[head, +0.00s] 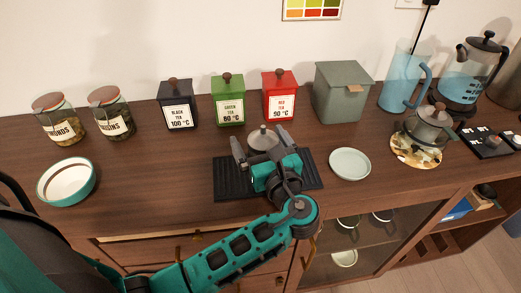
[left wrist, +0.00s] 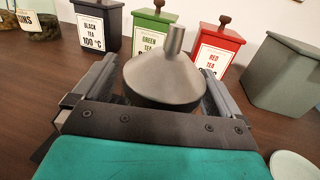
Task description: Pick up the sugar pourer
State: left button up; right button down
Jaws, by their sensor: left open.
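The sugar pourer (head: 263,137) has a grey metal cone top with a short spout. It stands at the back edge of a black ribbed mat (head: 232,187) on the wooden sideboard. In the left wrist view the sugar pourer (left wrist: 163,80) shows its cone and spout upright; its lower body is mostly hidden behind my gripper. My left gripper (head: 261,143) is open, with one finger on each side of the pourer. In the left wrist view the fingers of the left gripper (left wrist: 160,72) show gaps beside the cone. My right gripper is not in view.
Behind stand black (head: 177,105), green (head: 228,101) and red (head: 280,95) tea tins and a grey-green box (head: 340,92). A pale plate (head: 350,163) lies right of the mat. A bowl (head: 66,182) and jars are left; a teapot (head: 427,124) is right.

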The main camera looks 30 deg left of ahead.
pick_arm(q)
jog(key=c, duration=1.4)
